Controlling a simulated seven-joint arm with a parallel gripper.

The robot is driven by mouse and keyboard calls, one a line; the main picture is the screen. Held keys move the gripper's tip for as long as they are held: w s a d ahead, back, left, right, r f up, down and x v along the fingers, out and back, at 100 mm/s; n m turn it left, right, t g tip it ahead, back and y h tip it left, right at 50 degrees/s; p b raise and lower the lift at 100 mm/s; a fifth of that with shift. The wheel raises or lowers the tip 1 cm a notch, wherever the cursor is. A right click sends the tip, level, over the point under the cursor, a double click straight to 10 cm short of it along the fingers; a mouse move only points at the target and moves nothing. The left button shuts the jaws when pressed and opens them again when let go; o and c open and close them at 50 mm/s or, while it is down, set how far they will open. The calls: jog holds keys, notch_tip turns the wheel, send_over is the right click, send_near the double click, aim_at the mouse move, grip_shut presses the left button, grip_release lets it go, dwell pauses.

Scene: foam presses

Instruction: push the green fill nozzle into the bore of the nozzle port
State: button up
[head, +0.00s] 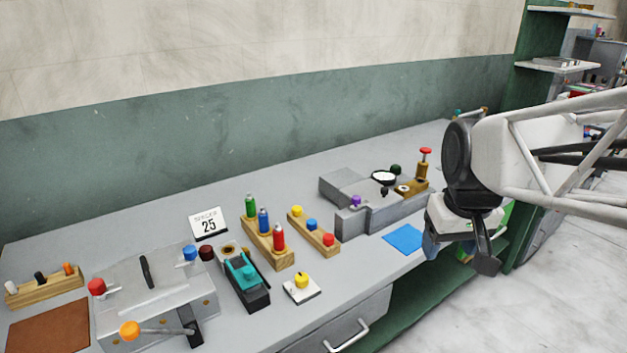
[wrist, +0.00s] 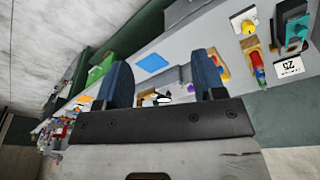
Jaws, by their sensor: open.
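In the head view a green cylinder with a grey tip (head: 250,207), which I take as the green fill nozzle, stands upright in a wooden rack (head: 283,261) beside blue and red ones. A tan ring with a dark hole (head: 228,249), at the back of a black-and-teal clamp device (head: 250,287), looks like the nozzle port; I cannot be sure. My gripper (head: 449,248) is open and empty, far right of the rack, near the bench's front edge. In the wrist view its two blue fingers (wrist: 163,82) are well apart with nothing held between them.
A grey press (head: 355,220) with a purple knob stands back right, near a blue mat (head: 404,238). A wooden block with coloured knobs (head: 314,233) is right of the rack. A lever box (head: 150,290) and a 25 sign (head: 208,224) are to the left.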

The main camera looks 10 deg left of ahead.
jog(key=w+a+r+n, duration=0.1)
jog(key=w+a+n, duration=0.1)
jog(key=w+a, duration=0.4)
jog(key=w+a+n, duration=0.1)
jog(key=w+a, duration=0.3)
jog(key=w, duration=0.4)
jog(key=n+g, duration=0.2)
jog(key=n, duration=0.8)
send_near(249, 199)
jog(key=f, duration=0.5)
jog(key=shift+d+f, duration=0.2)
jog(key=shift+d, duration=0.05)
jog(key=shift+w+a+f, duration=0.15)
jog(key=shift+a+f, duration=0.05)
jog(key=shift+a, duration=0.15)
jog(key=shift+f, duration=0.1)
jog(key=shift+f, duration=1.2)
jog(key=shift+f, duration=0.1)
